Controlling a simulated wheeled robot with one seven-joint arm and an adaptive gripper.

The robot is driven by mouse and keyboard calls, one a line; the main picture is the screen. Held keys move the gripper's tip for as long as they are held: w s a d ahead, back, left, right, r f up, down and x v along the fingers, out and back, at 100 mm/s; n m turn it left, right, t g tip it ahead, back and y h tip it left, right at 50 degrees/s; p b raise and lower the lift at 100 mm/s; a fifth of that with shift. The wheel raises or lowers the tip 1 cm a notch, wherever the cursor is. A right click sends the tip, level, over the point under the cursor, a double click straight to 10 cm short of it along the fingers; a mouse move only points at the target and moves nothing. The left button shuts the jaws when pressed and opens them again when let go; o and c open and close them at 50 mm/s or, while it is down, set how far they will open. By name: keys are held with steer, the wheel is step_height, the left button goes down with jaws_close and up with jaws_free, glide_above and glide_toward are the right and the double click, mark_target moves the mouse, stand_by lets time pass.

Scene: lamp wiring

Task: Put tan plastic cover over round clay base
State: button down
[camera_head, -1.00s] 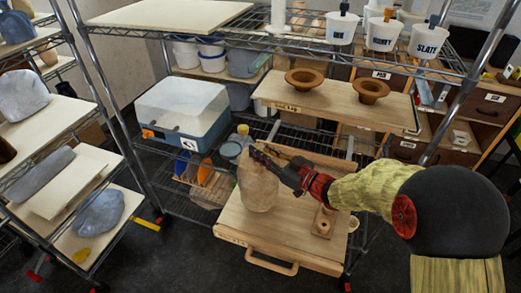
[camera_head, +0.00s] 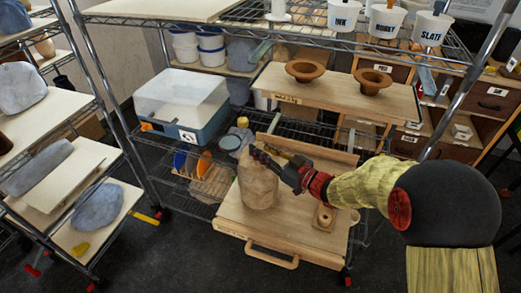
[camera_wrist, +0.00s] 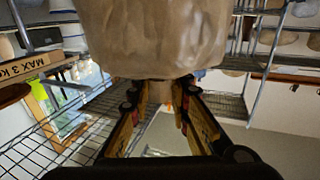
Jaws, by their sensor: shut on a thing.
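The tan plastic cover (camera_head: 258,187) looks like a wrinkled, roughly cylindrical bag. It is upright over the left part of the wooden board in the head view. My gripper (camera_head: 264,156) is at its upper right side, reaching in from the right. In the wrist view the cover (camera_wrist: 155,38) fills the upper middle. My gripper's fingers (camera_wrist: 160,92) close around a small tan part at the cover's edge. I cannot make out a round clay base under or inside the cover. Whether the cover's lower edge touches the board is unclear.
The wooden board (camera_head: 232,222) has a front handle (camera_head: 271,255) and a small wooden block with a hole (camera_head: 324,218) at its right. Two brown bowls (camera_head: 305,70) stand on the shelf board above. A lidded plastic bin (camera_head: 183,105) is at the left. Wire racks and posts surround the space.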

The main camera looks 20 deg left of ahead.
steer(key=shift+f+b, duration=0.3)
steer(key=shift+f, duration=0.1)
steer(key=c, duration=1.6)
jaws_free()
steer(key=shift+d, duration=0.1)
